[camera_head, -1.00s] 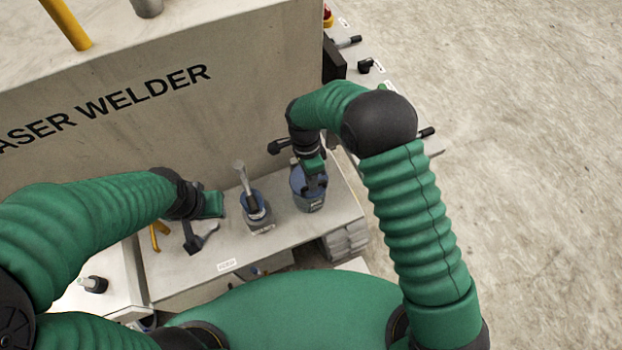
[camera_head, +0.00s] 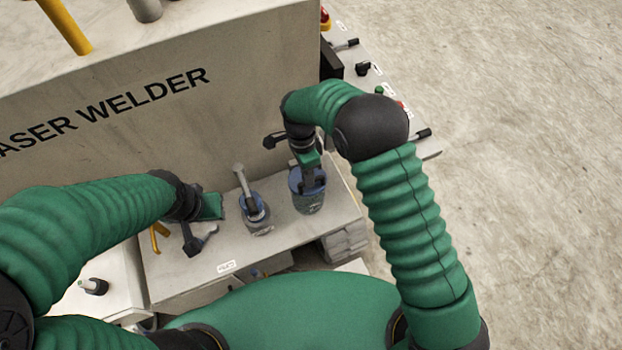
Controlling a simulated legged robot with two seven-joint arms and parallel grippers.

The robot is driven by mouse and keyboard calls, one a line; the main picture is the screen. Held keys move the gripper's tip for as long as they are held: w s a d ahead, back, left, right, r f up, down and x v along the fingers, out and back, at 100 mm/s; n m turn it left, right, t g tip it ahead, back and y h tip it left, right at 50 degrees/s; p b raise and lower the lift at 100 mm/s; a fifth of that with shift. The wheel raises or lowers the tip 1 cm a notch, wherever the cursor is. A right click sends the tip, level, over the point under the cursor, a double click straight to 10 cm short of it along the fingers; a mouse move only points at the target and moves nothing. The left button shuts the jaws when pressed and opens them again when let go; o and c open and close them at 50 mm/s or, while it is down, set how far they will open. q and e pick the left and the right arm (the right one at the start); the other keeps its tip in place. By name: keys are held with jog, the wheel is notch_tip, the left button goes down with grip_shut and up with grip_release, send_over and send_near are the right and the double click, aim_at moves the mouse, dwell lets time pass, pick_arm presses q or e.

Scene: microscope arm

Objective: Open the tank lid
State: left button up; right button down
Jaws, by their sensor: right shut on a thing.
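The tank (camera_head: 310,204) is a small blue-grey cylinder near the right end of the low white shelf. A blue, round lid-like top (camera_head: 296,181) shows around my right gripper (camera_head: 312,182). That gripper points down from above and is shut on the tank lid; its fingers partly hide the top. I cannot make out a gap between lid and tank. My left gripper (camera_head: 197,243) hangs over the left part of the shelf, apart from the tank. Its fingertips are too small and dark to tell whether it is open.
A second blue-topped fitting with a grey lever (camera_head: 246,190) stands left of the tank. The shelf (camera_head: 180,272) runs along the laser welder's wall (camera_head: 240,110). A yellow bent handle (camera_head: 157,238) is beside my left gripper. A side panel (camera_head: 365,110) with knobs is at right.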

aim_at(301, 179)
jog(key=shift+w+a+r, duration=0.65)
jog(key=shift+w+r, duration=0.25)
jog(key=shift+w+a+r, duration=0.25)
jog(key=shift+w+r, duration=0.1)
jog(key=shift+w, duration=0.25)
jog(key=shift+w+a, duration=0.15)
jog(key=shift+w, duration=0.35)
